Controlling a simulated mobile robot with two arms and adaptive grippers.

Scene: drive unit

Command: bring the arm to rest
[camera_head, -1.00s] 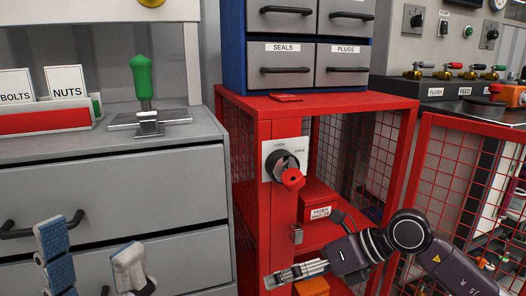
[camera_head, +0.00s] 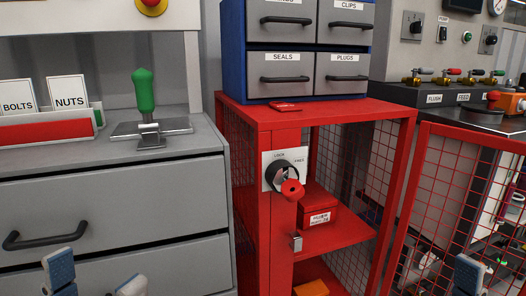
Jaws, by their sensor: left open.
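My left gripper (camera_head: 95,276) shows at the bottom left edge, in front of the grey drawers. Its two blue-and-grey fingertips stand apart with nothing between them. The rest of the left arm is out of the picture. At the bottom right, a blue-and-grey fingertip of my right gripper (camera_head: 468,273) stands in front of the red mesh door. Its other finger and its arm are not visible, so I cannot tell its opening.
The red cabinet (camera_head: 262,112) stands open, its mesh door (camera_head: 462,185) swung out to the right. A lock with a red key (camera_head: 291,189) is on its front post. A red box (camera_head: 318,210) sits inside. Left stands a grey drawer unit (camera_head: 120,198) with a green-handled clamp (camera_head: 146,95).

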